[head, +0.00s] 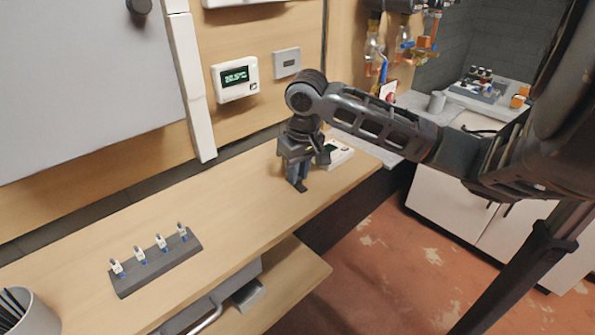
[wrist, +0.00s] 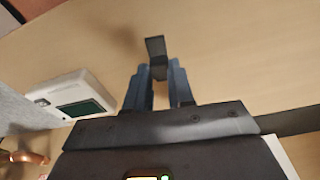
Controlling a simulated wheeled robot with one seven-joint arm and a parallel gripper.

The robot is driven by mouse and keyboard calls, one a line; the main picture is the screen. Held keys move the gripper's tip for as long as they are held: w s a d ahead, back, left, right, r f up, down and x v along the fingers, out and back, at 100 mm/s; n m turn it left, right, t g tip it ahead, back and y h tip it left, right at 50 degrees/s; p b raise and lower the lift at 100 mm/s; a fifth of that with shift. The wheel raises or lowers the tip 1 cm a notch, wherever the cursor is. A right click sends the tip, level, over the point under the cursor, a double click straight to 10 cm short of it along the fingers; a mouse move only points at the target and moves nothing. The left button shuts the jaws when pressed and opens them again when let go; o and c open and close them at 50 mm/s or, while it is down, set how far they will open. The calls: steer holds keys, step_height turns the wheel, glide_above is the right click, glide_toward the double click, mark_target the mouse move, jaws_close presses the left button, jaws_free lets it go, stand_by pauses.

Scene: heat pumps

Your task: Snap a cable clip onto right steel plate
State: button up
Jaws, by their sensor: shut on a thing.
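My gripper (head: 298,178) is low over the wooden worktop, near its right end. In the wrist view, my gripper (wrist: 160,85) has its two blue fingers close together around a small dark grey piece (wrist: 155,47). This piece sticks out past the fingertips, and I cannot tell whether it is a cable clip or a steel plate, or whether it touches the worktop. Several small white and blue clip-like pieces (head: 160,242) stand in a row on a dark grey bar (head: 153,274) at the left. I cannot make out a right steel plate for certain.
A white device with a dark screen (head: 339,154) lies just behind my gripper, and also shows at left in the wrist view (wrist: 75,102). A cup of dark sticks (head: 32,315) stands at the front left. The worktop (head: 235,215) between bar and gripper is clear.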

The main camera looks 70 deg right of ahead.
jaws_close()
steer(key=shift+r, duration=0.2)
steer(key=shift+r+p, duration=2.5)
steer(key=shift+r, duration=0.35)
steer(key=shift+w, duration=0.1)
